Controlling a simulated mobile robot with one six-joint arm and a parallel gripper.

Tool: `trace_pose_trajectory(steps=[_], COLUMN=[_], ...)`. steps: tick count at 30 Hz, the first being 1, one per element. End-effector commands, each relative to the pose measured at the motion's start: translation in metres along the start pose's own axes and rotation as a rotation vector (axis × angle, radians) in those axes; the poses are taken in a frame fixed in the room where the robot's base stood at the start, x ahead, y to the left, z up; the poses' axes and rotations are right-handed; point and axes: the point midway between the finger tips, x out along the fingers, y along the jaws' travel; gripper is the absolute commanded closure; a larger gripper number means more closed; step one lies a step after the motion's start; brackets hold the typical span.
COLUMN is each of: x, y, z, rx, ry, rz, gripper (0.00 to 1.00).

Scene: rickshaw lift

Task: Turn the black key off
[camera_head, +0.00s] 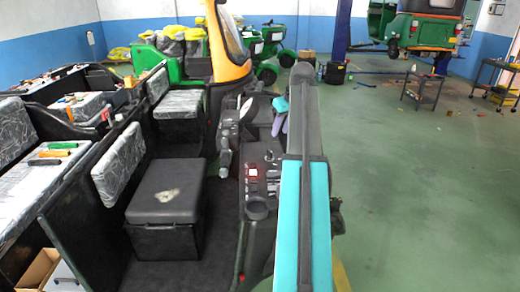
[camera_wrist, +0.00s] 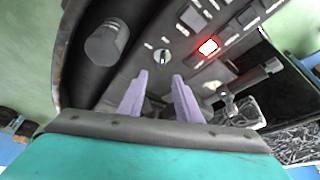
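The black key (camera_wrist: 163,57) shows in the wrist view as a small dark piece in a round, light-rimmed switch on the dark dashboard (camera_wrist: 150,85). My gripper (camera_wrist: 159,74) has two purple fingers, spread apart and empty. The key lies just beyond the fingertips, roughly in line with the gap between them; no contact shows. In the head view, my gripper (camera_head: 280,128) hangs above the far part of the dashboard (camera_head: 256,150). I cannot make out the key in the head view.
In the head view, a black seat box (camera_head: 168,190) stands left of the dashboard. Open green floor (camera_head: 420,200) lies to the right, with a small cart (camera_head: 423,87) farther back.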

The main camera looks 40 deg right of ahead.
Motion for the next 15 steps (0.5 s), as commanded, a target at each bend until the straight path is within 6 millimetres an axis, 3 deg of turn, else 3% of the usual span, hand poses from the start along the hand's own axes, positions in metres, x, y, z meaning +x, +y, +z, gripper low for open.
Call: trace_pose_trajectory(steps=[15], x=[0.008], y=[-0.018], z=[-0.010], rx=[-0.024], ry=[0.000], rz=[-0.010], gripper=[0.69])
